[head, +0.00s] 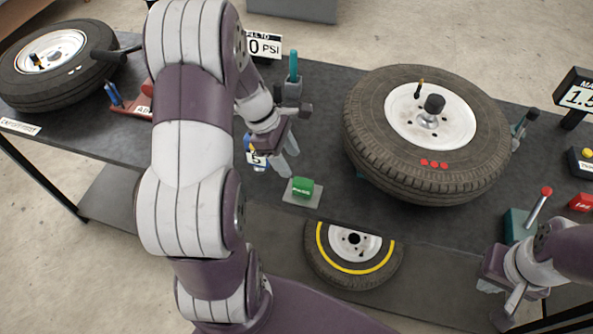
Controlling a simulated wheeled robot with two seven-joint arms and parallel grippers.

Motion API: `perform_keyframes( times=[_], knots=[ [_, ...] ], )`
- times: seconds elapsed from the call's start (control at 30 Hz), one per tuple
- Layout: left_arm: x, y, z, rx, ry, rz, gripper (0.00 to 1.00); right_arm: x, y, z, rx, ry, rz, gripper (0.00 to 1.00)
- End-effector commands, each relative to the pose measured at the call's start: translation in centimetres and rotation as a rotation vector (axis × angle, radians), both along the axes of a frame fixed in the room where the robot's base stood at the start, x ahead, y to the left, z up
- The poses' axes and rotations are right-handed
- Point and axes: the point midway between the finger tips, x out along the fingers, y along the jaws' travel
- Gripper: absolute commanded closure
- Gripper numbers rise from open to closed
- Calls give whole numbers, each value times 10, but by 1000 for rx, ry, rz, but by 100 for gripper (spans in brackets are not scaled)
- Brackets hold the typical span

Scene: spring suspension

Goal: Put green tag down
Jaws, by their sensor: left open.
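A large tyre with a white wheel (455,125) stands right of the tag. Another tyre (60,62) is at the far left. A yellow-ringed tyre (330,262) is on the lower shelf. A red-knobbed lever (540,205) stands at right. A sign reading PSI (265,45) is behind my left arm.

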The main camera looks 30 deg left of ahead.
Motion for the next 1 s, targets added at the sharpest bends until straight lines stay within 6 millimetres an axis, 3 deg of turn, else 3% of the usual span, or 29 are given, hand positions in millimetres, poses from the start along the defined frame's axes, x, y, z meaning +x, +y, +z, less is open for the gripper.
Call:
perform_keyframes(
  times=[0.07,0.13,0.33,0.4,0.47,0.57,1.0],
  knots=[
    [-1,2,8,6,-3,-15,45,0,0,0,0,0,0,100],
    [-9,-11,15,61,-32,-177,45,0,0,0,0,0,0,100],
    [-59,-75,33,364,-264,-1298,45,0,0,0,0,0,0,100],
    [-71,-88,36,423,-329,-1585,45,0,0,0,0,0,0,100],
    [-78,-93,37,452,-362,-1729,45,0,0,0,0,0,0,100],
    [-81,-95,37,462,-375,-1798,45,0,0,0,0,0,0,100],
    [-80,-94,37,458,-371,-1786,45,0,0,0,0,0,0,100]
  ],
)
